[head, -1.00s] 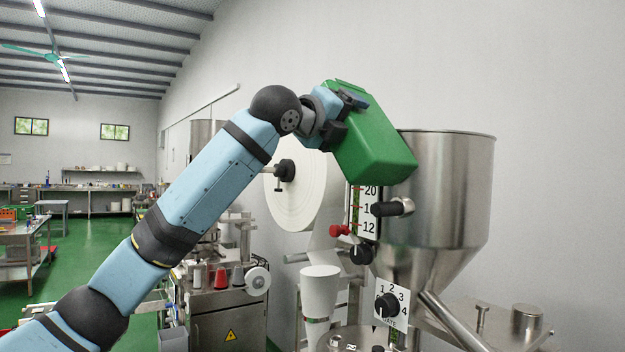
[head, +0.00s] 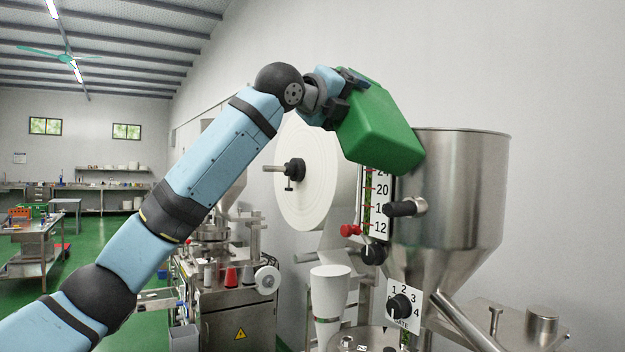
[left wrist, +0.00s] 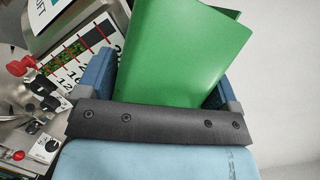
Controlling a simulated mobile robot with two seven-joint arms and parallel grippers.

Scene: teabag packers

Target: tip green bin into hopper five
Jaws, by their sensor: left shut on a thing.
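The green bin (head: 381,135) is held up high and tilted in the head view, its lower right corner at the hopper's left rim. My left gripper (head: 343,92) is shut on the bin. The bin also fills the middle of the left wrist view (left wrist: 182,55), between the blue fingers. The steel hopper (head: 461,190) is a wide cone-bottomed drum right of the bin. The bin's opening and contents are hidden, and I cannot see into the hopper. My right gripper is in neither view.
A level scale with numbers (head: 381,205), a black-ended handle (head: 405,208) and a gate dial (head: 402,305) are on the hopper's front left. A large white paper roll (head: 305,175) stands left behind the bin. A white cup-shaped part (head: 330,292) is below. Open air lies above the hopper.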

